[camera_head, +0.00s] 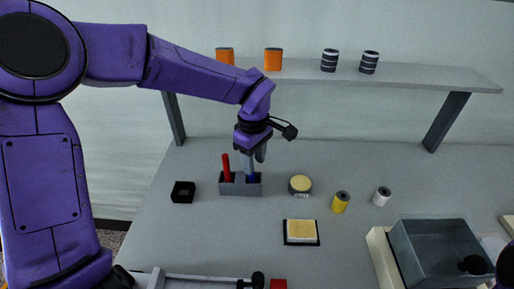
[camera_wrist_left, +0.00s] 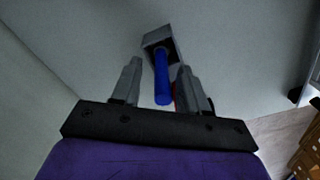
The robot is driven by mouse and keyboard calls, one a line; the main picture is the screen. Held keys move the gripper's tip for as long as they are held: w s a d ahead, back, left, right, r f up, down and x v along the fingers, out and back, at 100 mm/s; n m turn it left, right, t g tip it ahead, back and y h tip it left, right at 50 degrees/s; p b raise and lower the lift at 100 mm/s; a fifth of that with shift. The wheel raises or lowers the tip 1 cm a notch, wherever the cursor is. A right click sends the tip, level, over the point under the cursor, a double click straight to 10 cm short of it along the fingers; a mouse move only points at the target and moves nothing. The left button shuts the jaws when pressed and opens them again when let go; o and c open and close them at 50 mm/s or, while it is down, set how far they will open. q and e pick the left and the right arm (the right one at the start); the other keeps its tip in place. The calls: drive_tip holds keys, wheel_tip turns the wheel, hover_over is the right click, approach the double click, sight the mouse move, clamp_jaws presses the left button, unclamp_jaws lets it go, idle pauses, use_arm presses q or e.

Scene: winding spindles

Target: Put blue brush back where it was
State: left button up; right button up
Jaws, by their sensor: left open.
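The blue brush (camera_head: 250,178) stands in the right part of a small grey holder (camera_head: 240,190) on the table. A red brush (camera_head: 226,168) stands in the holder's left part. My left gripper (camera_head: 251,160) is above the holder, over the blue brush. In the left wrist view its two fingers (camera_wrist_left: 157,80) are open, with the blue brush's handle (camera_wrist_left: 162,82) between them and a gap visible on the left. The holder (camera_wrist_left: 158,36) shows beyond the handle there. A bit of red shows behind the right finger. My right gripper is not visible.
A black square box (camera_head: 183,191) is left of the holder. A round yellow-topped tin (camera_head: 300,184), yellow spool (camera_head: 340,202), white spool (camera_head: 381,196) and yellow pad (camera_head: 301,231) are to the right. A grey bin (camera_head: 440,250) is at front right. A shelf (camera_head: 420,78) holds several spools.

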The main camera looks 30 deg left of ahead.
use_arm(q)
wheel_tip(320, 180, up, 11)
drive_tip(key=shift+f, duration=0.2)
